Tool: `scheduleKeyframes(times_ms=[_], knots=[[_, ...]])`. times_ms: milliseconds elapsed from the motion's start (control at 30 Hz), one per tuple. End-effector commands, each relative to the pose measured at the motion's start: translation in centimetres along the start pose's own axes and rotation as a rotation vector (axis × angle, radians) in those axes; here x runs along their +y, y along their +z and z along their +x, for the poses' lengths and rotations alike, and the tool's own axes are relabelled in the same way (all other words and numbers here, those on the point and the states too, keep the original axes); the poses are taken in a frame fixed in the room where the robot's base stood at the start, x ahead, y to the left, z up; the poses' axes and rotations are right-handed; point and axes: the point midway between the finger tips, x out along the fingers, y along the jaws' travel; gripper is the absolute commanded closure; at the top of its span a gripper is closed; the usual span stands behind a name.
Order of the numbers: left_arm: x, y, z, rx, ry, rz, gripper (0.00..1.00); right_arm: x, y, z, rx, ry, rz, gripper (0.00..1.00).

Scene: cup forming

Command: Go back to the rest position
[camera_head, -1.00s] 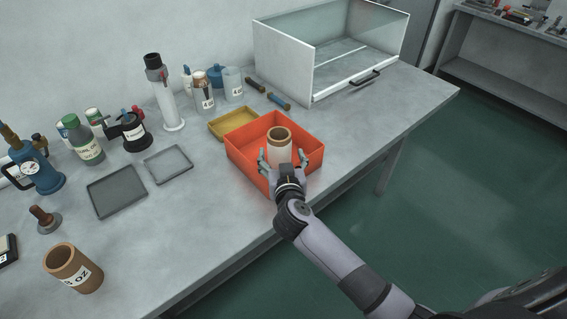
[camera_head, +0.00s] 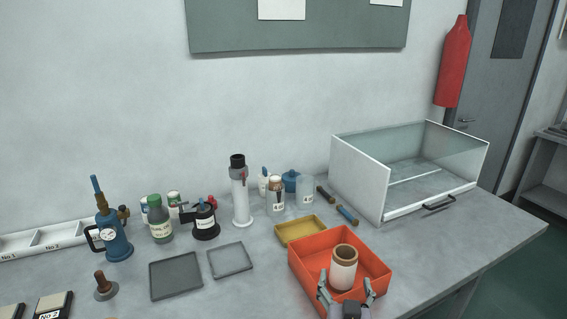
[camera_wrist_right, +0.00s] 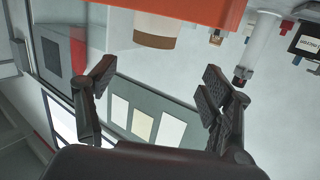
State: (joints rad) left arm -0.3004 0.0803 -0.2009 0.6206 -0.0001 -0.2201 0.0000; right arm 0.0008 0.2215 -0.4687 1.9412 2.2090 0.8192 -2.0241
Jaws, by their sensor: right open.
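My right gripper (camera_head: 346,293) is at the front edge of the orange-red bin (camera_head: 375,262) in the head view, its fingers spread apart. A white cup with a brown rim (camera_head: 344,268) stands upright inside the bin, just beyond the fingers. In the right wrist view the open fingers (camera_wrist_right: 160,95) have nothing between them. The bin wall (camera_wrist_right: 190,10) and the cup (camera_wrist_right: 156,30) show at the top of that view, apart from the fingertips. My left gripper is not in view.
A glass-walled case (camera_head: 360,175) stands at the back right. A yellow tray (camera_head: 300,231) and two grey trays (camera_head: 175,274) (camera_head: 230,259) lie left of the bin. Bottles, a white cylinder (camera_head: 241,195) and a blue pump (camera_head: 114,240) line the back. The table's right front is clear.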

Motion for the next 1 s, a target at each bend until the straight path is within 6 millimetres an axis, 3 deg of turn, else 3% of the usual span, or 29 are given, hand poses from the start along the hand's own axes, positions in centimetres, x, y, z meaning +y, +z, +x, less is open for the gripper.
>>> scheduleKeyframes(times_ms=[133, 200, 300, 367, 500, 633, 800, 1000], knots=[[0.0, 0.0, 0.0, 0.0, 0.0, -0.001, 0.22, -2.5, -5.3, -2.6, 0.231, -0.172, 0.069, 0.26], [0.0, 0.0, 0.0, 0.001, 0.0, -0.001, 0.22, -4.5, -7.6, -5.0, 0.331, -0.307, 0.083, 0.26], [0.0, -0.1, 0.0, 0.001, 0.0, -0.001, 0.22, -7.7, -9.0, -8.7, 0.396, -0.521, 0.059, 0.26], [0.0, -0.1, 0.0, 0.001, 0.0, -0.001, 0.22, -9.4, -8.6, -11.0, 0.383, -0.646, 0.025, 0.26], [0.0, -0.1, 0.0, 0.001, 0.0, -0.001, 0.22, -12.1, -4.5, -15.4, 0.206, -0.878, -0.093, 0.26], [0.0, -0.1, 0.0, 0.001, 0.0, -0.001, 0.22, -11.2, 2.2, -18.4, -0.114, -0.955, -0.213, 0.26], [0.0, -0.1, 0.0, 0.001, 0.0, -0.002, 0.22, -5.4, 9.9, -21.0, -0.562, -0.823, -0.305, 0.26], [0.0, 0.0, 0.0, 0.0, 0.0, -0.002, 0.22, 1.9, 14.2, -23.6, -0.894, -0.564, -0.326, 0.26]])
